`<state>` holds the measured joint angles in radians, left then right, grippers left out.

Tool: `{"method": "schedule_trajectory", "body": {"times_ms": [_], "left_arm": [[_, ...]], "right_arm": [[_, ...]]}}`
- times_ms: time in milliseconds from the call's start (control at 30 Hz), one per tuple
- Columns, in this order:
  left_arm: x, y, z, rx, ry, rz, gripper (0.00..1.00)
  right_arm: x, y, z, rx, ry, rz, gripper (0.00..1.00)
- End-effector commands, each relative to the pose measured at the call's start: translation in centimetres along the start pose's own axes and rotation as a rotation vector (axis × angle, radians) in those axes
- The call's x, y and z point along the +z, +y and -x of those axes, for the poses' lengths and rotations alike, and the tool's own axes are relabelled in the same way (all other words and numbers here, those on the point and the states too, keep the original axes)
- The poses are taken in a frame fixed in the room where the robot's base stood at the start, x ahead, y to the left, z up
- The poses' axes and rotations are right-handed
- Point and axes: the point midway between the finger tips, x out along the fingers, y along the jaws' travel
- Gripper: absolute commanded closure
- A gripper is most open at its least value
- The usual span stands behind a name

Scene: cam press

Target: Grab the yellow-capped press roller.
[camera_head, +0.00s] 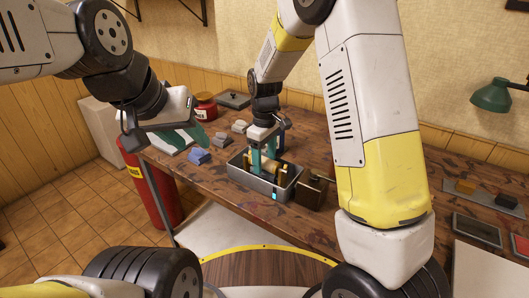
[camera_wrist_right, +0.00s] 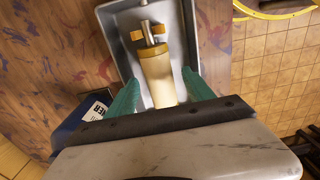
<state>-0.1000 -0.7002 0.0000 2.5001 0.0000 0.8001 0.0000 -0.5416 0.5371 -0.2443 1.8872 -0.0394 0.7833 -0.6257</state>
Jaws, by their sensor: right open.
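The press roller (camera_head: 264,164) lies in a grey metal tray (camera_head: 239,175) on the workbench. In the right wrist view the roller (camera_wrist_right: 156,78) is a tan cylinder with a metal shaft and small yellow-orange blocks at its far end. My right gripper (camera_head: 263,160) reaches down into the tray. Its teal fingers stand open on either side of the roller in the wrist view (camera_wrist_right: 160,88), and I see no grip on it. My left gripper (camera_head: 194,136) hangs over the bench's left end; whether its teal fingers are apart is unclear.
A blue block (camera_head: 199,156) and grey pieces (camera_head: 220,140) lie left of the tray. A brown box (camera_head: 312,190) stands close to its right. A red container (camera_head: 205,107) is at the back. A red extinguisher (camera_head: 150,188) stands by the bench's left end.

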Motion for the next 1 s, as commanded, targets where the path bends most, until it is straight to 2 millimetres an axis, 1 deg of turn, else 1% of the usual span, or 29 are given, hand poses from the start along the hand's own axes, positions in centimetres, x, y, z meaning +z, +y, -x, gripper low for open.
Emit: {"method": "schedule_trajectory", "body": {"times_ms": [100, 267, 367, 500, 567, 600, 1000], "left_arm": [[0.0, 0.0, 0.0, 0.0, 0.0, 0.0, 0.64], [0.0, 0.0, 0.0, 0.0, 0.0, 0.0, 0.64], [0.0, 0.0, 0.0, 0.0, 0.0, 0.0, 0.64], [0.0, 0.0, 0.0, 0.0, 0.0, 0.0, 0.64], [0.0, 0.0, 0.0, 0.0, 0.0, 0.0, 0.64], [0.0, 0.0, 0.0, 0.0, 0.0, 0.0, 0.64], [0.0, 0.0, 0.0, 0.0, 0.0, 0.0, 0.64]], "right_arm": [[0.0, 0.0, -0.46, 0.0, 0.001, 0.001, 0.39], [0.0, 0.0, -0.44, 0.0, 0.001, 0.0, 0.39], [0.0, 0.0, -0.43, 0.0, 0.001, 0.0, 0.57], [0.0, 0.0, -0.42, 0.0, 0.001, 0.0, 0.84], [0.0, 0.01, -0.42, 0.0, 0.001, 0.0, 0.96], [0.0, 0.01, -0.42, 0.0, 0.001, 0.0, 1.0], [-0.04, 0.04, -0.14, 0.001, 0.003, 0.0, 1.0]]}}
